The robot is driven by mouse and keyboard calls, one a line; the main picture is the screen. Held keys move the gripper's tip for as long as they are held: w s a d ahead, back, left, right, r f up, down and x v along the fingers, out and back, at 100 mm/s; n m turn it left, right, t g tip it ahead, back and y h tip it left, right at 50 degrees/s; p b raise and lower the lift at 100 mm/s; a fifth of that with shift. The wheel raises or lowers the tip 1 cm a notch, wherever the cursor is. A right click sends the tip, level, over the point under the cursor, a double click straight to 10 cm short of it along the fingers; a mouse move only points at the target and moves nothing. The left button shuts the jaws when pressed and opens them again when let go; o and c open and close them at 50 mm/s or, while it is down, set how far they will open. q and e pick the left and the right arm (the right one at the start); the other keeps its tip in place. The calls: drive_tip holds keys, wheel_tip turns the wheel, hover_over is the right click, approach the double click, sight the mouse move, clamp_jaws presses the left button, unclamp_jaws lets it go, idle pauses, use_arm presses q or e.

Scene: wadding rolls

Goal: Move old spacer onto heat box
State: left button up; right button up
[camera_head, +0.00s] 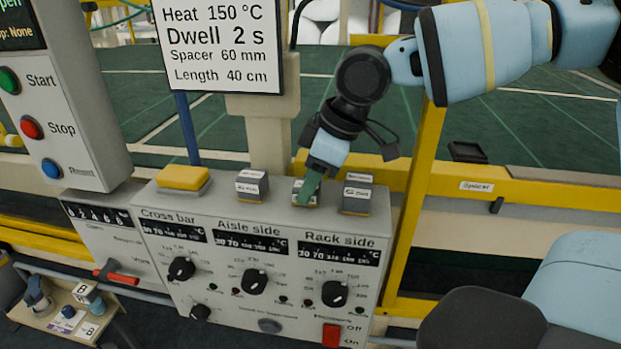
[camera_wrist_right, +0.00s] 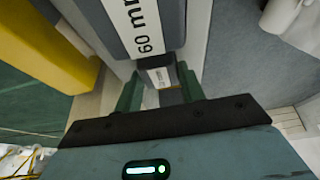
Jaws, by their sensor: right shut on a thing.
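The heat box (camera_head: 160,225) is the grey control cabinet with dials in the head view. Small grey spacer blocks with white labels stand on its top: a left one (camera_head: 252,187) and a right one (camera_head: 357,197). My right gripper (camera_head: 308,188) reaches down from above with green fingers, shut on the middle spacer (camera_head: 302,199), which is at the box top. Whether this spacer touches the top is unclear. In the right wrist view, the fingers flank a small grey block (camera_wrist_right: 160,76); a grey piece labelled "60 mm" (camera_wrist_right: 145,28) shows above. My left gripper is not in view.
A sign (camera_head: 220,45) reads "Spacer 60 mm". A Start/Stop panel (camera_head: 62,95) stands at the left. A yellow post (camera_head: 412,205) rises right of the box. A small tray (camera_head: 55,325) with labelled pieces is lower left.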

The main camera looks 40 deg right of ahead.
drive_tip(key=shift+f, duration=0.15)
drive_tip(key=o, duration=1)
drive_tip(key=shift+r, duration=0.35)
drive_tip(key=p+v, duration=0.1)
drive_tip(key=v, duration=1)
drive_tip(key=shift+s+d+r+p, duration=0.15)
drive_tip(key=shift+r+p, duration=0.15)
